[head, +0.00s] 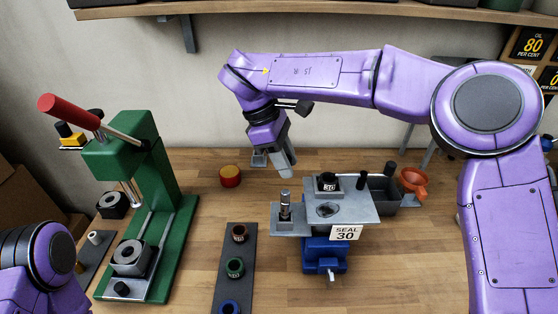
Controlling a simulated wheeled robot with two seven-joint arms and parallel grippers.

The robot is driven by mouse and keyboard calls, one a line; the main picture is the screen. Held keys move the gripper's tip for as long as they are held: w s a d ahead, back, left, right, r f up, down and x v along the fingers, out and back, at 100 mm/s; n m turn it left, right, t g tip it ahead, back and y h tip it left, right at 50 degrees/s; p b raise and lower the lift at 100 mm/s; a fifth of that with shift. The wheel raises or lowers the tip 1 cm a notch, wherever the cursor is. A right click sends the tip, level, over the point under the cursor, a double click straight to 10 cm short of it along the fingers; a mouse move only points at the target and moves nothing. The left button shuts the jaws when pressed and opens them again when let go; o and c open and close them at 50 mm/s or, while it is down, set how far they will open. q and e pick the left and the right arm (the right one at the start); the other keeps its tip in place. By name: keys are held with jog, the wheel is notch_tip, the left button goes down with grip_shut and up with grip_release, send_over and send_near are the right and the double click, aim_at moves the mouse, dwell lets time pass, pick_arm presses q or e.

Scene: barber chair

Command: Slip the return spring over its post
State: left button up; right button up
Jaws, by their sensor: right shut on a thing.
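My right gripper (273,164) hangs above the back of the bench, behind and a little left of the small vise. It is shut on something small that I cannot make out. A shiny upright metal post-like piece (285,203) stands on the left part of a grey plate (345,210) that sits on the blue vise (322,253). The gripper is above and behind this piece, apart from it. I cannot clearly pick out the return spring. Only part of my left arm shows at the lower left; its gripper is out of view.
A green press (125,165) with a red handle stands at the left. A red-orange round tin (230,175), a grey bin (408,200) and an orange funnel (414,182) stand nearby. A shelf (320,8) runs above.

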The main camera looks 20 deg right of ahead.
notch_tip(320, 180, down, 3)
jog(key=shift+r+b, duration=0.2)
jog(key=shift+b, duration=0.2)
jog(key=shift+w+f, duration=0.2)
jog(key=shift+w, duration=0.05)
jog(key=shift+s, duration=0.15)
jog(key=shift+b, duration=0.5)
jog(key=shift+m, duration=0.3)
notch_tip(320, 180, down, 8)
jog(key=b, duration=1)
jog(key=shift+r, duration=0.15)
jog(key=shift+f+b, duration=0.6)
jog(key=shift+b, duration=0.35)
